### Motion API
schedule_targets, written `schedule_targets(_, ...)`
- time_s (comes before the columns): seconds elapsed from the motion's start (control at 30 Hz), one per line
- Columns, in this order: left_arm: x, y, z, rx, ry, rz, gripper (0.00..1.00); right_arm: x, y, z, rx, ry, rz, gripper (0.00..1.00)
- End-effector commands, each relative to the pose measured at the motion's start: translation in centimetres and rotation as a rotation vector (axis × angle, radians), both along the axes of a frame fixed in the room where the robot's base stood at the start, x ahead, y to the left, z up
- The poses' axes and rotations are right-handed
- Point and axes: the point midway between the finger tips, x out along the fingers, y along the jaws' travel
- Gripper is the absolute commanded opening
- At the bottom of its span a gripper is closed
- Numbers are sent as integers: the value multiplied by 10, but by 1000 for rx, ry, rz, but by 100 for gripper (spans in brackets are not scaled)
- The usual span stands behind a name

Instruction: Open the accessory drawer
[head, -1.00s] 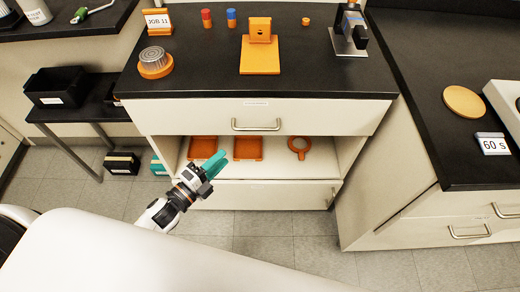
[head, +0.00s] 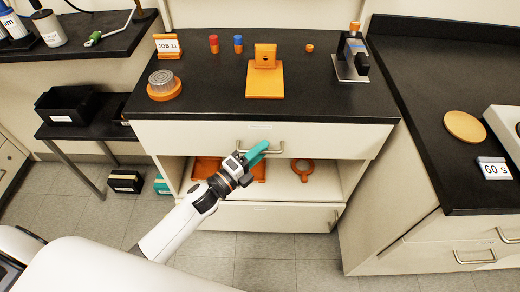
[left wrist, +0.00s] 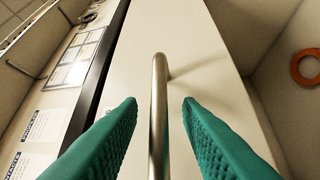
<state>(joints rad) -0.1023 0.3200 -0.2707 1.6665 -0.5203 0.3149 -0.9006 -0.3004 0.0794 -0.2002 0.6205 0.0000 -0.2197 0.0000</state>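The accessory drawer (head: 330,137) is a wide white front under the black bench top, and it looks shut. Its metal bar handle (head: 275,150) is partly hidden by my left gripper in the head view. In the left wrist view the handle (left wrist: 158,110) runs between the two open fingers (left wrist: 160,110), with a gap on each side. My right gripper does not show.
The bench top (head: 215,95) carries an orange stand (head: 264,80) and a small device (head: 352,60). Another bench (head: 430,110) stands at the right.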

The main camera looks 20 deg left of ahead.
Motion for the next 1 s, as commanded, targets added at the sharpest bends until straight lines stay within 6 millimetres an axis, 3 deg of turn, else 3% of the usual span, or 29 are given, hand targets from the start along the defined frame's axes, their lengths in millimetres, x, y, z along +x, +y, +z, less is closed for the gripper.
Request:
schedule_targets(0.3,3,-2,1,0,0,0,32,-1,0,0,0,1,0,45)
schedule_targets(0.5,3,-2,0,0,0,0,1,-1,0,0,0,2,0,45)
schedule_targets(1.0,2,-2,0,0,1,0,0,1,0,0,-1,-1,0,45)
